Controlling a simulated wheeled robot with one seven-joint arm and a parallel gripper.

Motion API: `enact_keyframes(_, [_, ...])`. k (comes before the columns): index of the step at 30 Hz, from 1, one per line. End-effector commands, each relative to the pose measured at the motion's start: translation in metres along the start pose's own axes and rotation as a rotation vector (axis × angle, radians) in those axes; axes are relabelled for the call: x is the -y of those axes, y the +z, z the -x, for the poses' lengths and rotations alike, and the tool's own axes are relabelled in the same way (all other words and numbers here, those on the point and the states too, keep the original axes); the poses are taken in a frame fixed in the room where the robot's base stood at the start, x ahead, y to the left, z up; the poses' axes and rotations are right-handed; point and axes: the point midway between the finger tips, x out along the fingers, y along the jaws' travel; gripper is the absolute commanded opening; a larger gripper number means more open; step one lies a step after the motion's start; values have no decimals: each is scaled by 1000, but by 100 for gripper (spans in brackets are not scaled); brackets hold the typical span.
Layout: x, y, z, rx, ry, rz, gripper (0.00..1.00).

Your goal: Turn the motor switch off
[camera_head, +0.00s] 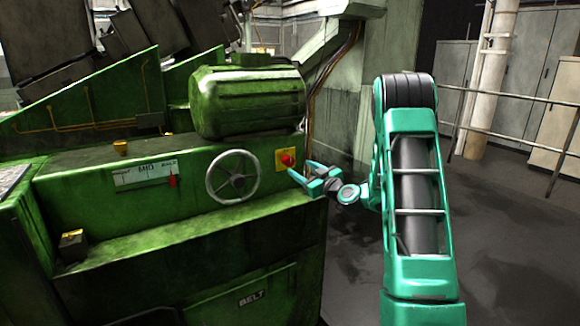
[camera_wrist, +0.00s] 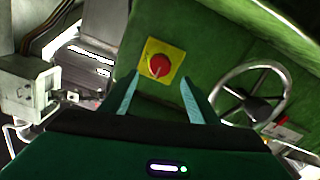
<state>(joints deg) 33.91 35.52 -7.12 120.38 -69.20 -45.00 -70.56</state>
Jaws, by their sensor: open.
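The motor switch is a red rotary knob (camera_head: 288,160) on a yellow square plate (camera_head: 280,158), on the green machine's front face, right of the handwheel. In the wrist view the red knob (camera_wrist: 159,66) with a pale pointer mark sits on its yellow plate (camera_wrist: 174,54). My gripper (camera_head: 300,175) is open in front of the switch, slightly below and right of it in the head view. In the wrist view my gripper's two fingers (camera_wrist: 158,88) stand apart, one on each side below the knob. Nothing is between them, and contact with the knob does not show.
A grey handwheel (camera_head: 232,177) is left of the switch and also shows in the wrist view (camera_wrist: 250,93). A green motor housing (camera_head: 248,100) bulges above the switch. A scale with a red pointer (camera_head: 172,181) is farther left. Open floor and a railing (camera_head: 510,97) lie right.

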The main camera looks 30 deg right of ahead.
Motion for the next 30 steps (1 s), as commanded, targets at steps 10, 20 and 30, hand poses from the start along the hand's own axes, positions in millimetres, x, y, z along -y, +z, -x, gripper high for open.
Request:
enact_keyframes(10, [2, 0, -60, -1, -3, 2, 55])
enact_keyframes(20, [1, 0, -80, 0, -2, 0, 55])
enact_keyframes(30, [1, 0, -80, 1, -2, 0, 26])
